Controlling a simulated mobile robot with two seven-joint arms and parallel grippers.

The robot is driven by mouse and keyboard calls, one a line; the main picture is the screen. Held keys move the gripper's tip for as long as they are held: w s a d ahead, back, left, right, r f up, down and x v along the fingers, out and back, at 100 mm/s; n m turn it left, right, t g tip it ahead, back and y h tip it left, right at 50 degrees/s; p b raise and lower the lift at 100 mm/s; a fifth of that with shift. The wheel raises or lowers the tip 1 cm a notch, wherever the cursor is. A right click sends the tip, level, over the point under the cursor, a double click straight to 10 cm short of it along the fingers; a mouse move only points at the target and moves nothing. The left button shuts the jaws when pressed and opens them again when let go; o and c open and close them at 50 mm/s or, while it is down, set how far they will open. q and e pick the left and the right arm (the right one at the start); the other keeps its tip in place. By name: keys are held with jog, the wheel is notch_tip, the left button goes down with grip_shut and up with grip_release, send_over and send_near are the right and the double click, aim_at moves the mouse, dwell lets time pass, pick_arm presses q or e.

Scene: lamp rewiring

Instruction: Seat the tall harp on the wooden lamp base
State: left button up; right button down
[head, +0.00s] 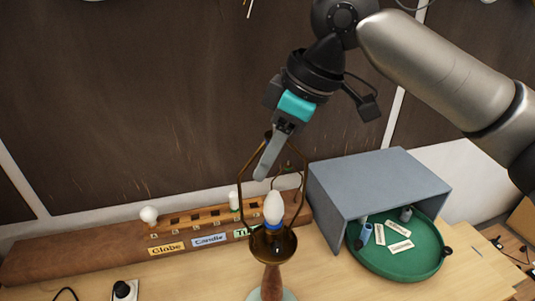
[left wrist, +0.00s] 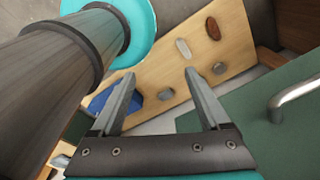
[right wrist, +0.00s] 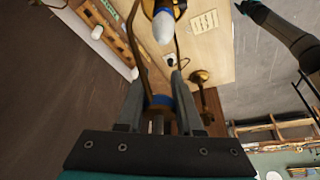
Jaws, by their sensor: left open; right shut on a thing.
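The tall harp (head: 241,185) is a thin brass wire loop. My right gripper (head: 262,172) is shut on it near its top. In the head view its sides run down on both sides of a white bulb (head: 274,207) towards the brass cup (head: 287,245) of the wooden lamp base (head: 271,282). I cannot tell whether its feet touch the base. In the right wrist view the harp (right wrist: 135,48) rises from between the fingers (right wrist: 158,103), with the bulb (right wrist: 163,28) beyond. My left gripper (left wrist: 162,95) is open and empty, away from the lamp.
A wooden rack (head: 75,255) with bulbs and labels such as Globe (head: 166,248) and Candle (head: 209,240) stands behind the lamp. A grey-blue open box (head: 385,180) hoods part of a green round tray (head: 425,262) on the right. A black plug (head: 122,289) lies front left.

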jog(key=shift+f, duration=0.15)
dwell(0.5)
jog(key=shift+c, duration=2.4)
grip_release()
